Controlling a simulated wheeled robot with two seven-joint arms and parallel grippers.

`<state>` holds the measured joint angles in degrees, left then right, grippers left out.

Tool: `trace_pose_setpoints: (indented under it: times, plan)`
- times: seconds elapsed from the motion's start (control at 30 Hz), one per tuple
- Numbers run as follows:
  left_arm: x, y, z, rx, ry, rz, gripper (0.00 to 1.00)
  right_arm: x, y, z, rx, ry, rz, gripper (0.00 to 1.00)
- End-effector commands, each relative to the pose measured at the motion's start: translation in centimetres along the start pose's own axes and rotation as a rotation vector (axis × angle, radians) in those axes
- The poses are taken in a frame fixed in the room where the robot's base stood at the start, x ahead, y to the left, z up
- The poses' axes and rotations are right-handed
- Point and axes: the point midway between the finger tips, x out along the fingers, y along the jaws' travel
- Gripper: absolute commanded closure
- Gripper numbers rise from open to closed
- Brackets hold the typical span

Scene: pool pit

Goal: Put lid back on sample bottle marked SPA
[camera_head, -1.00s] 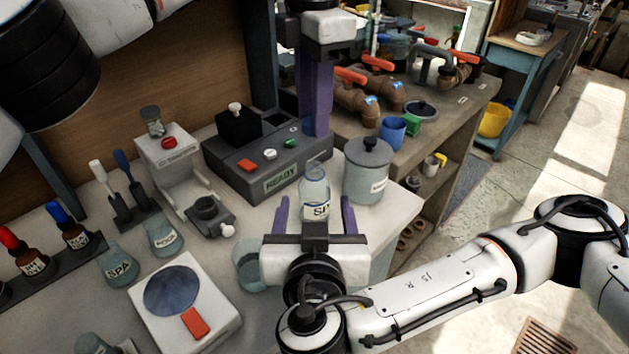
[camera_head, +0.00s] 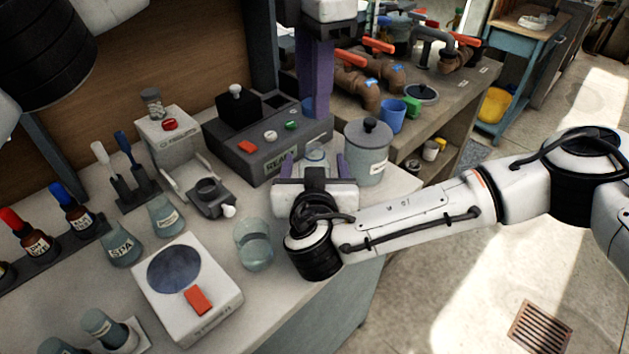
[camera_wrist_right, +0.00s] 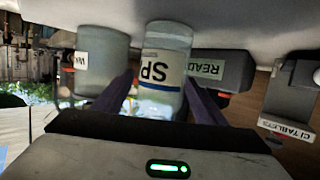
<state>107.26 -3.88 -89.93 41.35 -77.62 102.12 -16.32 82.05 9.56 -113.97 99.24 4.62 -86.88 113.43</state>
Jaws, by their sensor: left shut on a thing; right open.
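The sample bottle (camera_head: 316,157) is clear glass and stands upright on the bench by the grey control box; its open-looking neck shows in the head view. Its label, reading "SP" in part, shows upside down in the right wrist view (camera_wrist_right: 165,70). My right gripper (camera_head: 315,163) is open, with one purple finger on each side of the bottle; the wrist view shows no clear grip. My left gripper (camera_head: 316,112) hangs with its purple fingers down above and behind the bottle. It is shut on a small blue thing (camera_head: 307,107), perhaps the lid, mostly hidden by the fingers.
A grey lidded jar (camera_head: 367,155) stands close right of the bottle. The control box (camera_head: 262,140) is behind it. A beaker (camera_head: 254,245), a flask marked SPA (camera_head: 122,245) and a scale (camera_head: 215,275) stand left. The bench's front edge is near my right arm.

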Motion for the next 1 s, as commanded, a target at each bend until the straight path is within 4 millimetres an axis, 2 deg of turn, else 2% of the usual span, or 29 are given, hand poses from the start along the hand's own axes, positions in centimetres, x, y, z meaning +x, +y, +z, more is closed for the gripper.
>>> trace_pose_setpoints:
  times: [0.2,0.5,0.57,0.87,0.9,1.0]
  plan:
    - [0.0,0.0,0.0,0.000,0.000,0.000,0.93,1.6,0.0,0.0,0.000,0.000,-0.001,0.34]
    - [0.0,0.0,0.0,0.000,0.000,0.000,0.93,1.7,0.0,0.0,0.000,-0.001,-0.001,0.34]
    - [0.0,0.0,0.0,0.000,0.000,0.000,0.93,1.7,0.0,0.0,0.000,0.000,-0.001,0.43]
    - [0.0,0.0,0.0,0.000,0.000,0.000,0.93,1.7,0.0,0.0,0.000,0.000,0.000,0.94]
    - [0.0,0.0,0.0,0.000,0.000,0.000,0.93,1.7,0.0,0.0,0.000,0.000,0.000,0.97]
    - [0.6,0.0,0.0,0.000,0.002,-0.001,0.93,1.7,0.0,0.1,0.000,0.000,0.000,0.97]
